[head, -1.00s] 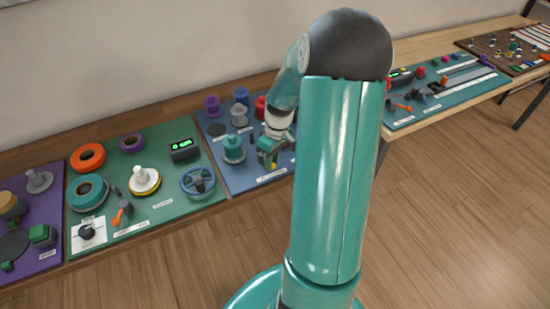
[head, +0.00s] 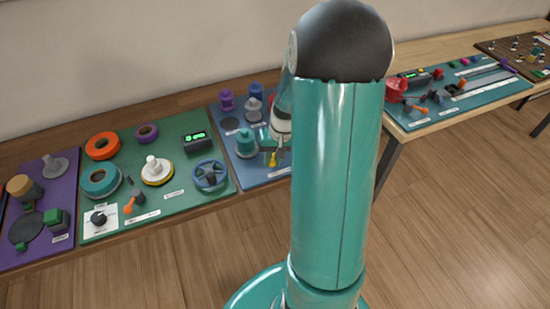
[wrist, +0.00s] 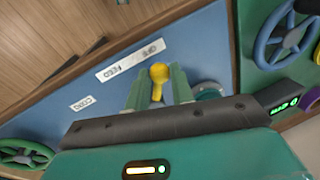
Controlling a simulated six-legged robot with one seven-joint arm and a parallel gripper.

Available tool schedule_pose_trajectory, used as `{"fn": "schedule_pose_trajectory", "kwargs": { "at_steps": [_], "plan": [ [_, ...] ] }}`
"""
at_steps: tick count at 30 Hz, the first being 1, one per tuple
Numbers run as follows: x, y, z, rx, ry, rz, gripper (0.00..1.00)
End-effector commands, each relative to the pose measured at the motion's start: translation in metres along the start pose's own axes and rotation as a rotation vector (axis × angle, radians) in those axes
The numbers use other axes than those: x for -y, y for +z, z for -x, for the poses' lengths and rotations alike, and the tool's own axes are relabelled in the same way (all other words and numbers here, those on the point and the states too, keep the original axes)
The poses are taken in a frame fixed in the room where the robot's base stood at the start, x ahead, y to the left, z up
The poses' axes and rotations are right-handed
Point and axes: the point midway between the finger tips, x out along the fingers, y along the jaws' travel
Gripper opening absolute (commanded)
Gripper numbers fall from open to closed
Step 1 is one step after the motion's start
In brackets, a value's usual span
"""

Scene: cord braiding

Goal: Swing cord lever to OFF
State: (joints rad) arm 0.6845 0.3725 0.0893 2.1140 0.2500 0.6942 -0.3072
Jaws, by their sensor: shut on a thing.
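The cord lever has a yellow knob (wrist: 159,73) and stands on the blue board (wrist: 205,45). My gripper (wrist: 158,84) is shut on the lever, with one green finger on each side just below the knob. A white label (wrist: 129,61) reading OFF and FEED lies just past the knob, and the knob is nearer the OFF word. The exact lever angle is hard to tell. In the head view the yellow knob (head: 272,160) shows small below my wrist, and my arm hides much of the blue board.
A teal spool (head: 246,144) stands on the blue board left of my gripper. The green board (head: 180,195) with a blue handwheel (head: 209,175) lies to its left. A teal board (head: 470,100) is on the right table. Wooden floor lies in front.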

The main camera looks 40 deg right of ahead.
Motion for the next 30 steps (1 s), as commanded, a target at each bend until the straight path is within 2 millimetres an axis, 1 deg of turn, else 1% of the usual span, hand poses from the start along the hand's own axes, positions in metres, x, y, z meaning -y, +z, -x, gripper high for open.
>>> {"fn": "schedule_pose_trajectory", "kwargs": {
  "at_steps": [12,13,15,16,25,28,30],
  "plan": [
    [0.001,-0.001,0.001,-0.005,-0.001,-0.008,0.01],
    [0.001,-0.001,0.001,-0.005,-0.001,-0.008,0.25],
    [0.001,-0.001,0.001,-0.005,-0.001,-0.007,0.39],
    [0.001,-0.001,0.001,-0.005,-0.001,-0.007,0.44],
    [0.001,-0.001,0.001,-0.003,0.000,-0.008,0.44],
    [0.001,-0.001,0.008,-0.005,0.000,-0.007,0.44],
    [0.000,-0.001,0.017,-0.006,0.001,-0.007,0.44]
  ]
}}
